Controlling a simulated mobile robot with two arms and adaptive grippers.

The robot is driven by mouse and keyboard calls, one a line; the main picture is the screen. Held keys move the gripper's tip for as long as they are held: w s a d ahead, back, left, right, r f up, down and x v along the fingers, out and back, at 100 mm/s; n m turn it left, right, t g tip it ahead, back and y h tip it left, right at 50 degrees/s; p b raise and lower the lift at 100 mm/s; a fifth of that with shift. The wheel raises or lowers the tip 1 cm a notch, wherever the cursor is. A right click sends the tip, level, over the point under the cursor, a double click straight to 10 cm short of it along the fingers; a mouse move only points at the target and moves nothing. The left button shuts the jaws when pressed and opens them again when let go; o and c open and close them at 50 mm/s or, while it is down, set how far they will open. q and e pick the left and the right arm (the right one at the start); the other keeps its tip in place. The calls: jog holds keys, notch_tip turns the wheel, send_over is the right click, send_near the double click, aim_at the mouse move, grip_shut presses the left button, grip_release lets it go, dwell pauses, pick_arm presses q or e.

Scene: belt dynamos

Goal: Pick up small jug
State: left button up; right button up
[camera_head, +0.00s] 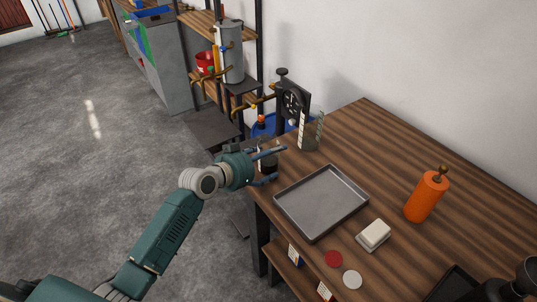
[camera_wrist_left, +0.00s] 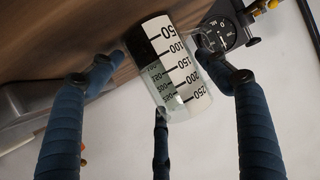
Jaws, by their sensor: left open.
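The small jug (camera_head: 311,130) is a clear upright measuring jug with a printed scale. It stands near the back left of the wooden table, close to the wall. In the left wrist view the jug (camera_wrist_left: 178,72) appears tilted, with black scale numbers, and lies ahead of the spread fingers. My left gripper (camera_head: 280,163) is open and empty at the table's left edge, short of the jug and below left of it in the head view. Its fingers also show in the left wrist view (camera_wrist_left: 170,72).
A grey metal tray (camera_head: 282,199) lies right beside the left gripper. A black dial gauge (camera_head: 292,99) is behind the jug. The table's back middle is clear.

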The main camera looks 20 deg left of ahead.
pick_arm(q)
jog(key=shift+a, duration=0.1)
jog(key=c, duration=0.7)
jog(key=shift+r, duration=0.1)
jog(key=c, duration=0.4)
jog(key=shift+o, duration=0.2)
